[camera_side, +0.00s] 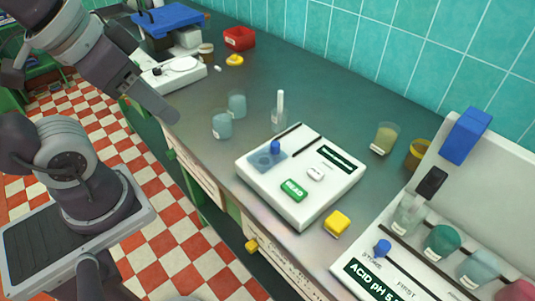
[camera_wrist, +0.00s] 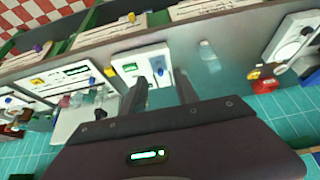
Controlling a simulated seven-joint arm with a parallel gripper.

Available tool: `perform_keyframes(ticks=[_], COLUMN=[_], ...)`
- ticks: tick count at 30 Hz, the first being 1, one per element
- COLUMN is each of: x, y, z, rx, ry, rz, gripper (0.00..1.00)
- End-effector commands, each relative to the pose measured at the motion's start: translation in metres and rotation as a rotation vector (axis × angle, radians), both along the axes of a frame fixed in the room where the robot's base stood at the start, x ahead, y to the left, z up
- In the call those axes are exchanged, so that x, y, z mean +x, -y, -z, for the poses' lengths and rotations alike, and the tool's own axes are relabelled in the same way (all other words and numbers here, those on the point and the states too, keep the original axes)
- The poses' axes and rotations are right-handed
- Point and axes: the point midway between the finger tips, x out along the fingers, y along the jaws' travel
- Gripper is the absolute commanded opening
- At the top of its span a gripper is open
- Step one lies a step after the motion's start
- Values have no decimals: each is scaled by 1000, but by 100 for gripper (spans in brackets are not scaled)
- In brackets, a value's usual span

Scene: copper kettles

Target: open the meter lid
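The meter (camera_side: 325,178) is a white box with a green READ button and a dark display, standing on the grey bench. Its lid (camera_side: 262,162) looks like a bluish see-through panel lying flat on the left part, with a blue knob (camera_side: 275,147) upright at its back edge. The meter also shows in the wrist view (camera_wrist: 150,52), beyond my fingers, with a blue spot on it. My gripper (camera_side: 168,112) is left of the meter and above the bench's front edge in the side view. In the wrist view my gripper (camera_wrist: 162,82) has its fingers apart with nothing between them.
Two beakers (camera_side: 222,124) and a container with a white stick (camera_side: 280,105) stand behind and left of the meter. A yellow block (camera_side: 338,222) sits at its right. A rack of coloured beakers (camera_side: 385,282) fills the right. Bare bench lies behind the meter.

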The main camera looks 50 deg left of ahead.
Motion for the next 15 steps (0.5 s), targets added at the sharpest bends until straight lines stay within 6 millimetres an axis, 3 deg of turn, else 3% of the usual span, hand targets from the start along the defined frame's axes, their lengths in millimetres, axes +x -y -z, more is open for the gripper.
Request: perform_keyframes(ticks=[5, 8, 10, 15], x=[17, 59, 97, 182], y=[1, 3, 5, 12], z=[-3, -3, 6, 66], rx=[-7, -21, -31, -42], ry=[-42, -130, -202, -371], rz=[-10, -32, -54, -109], gripper=[43, 43, 43, 43])
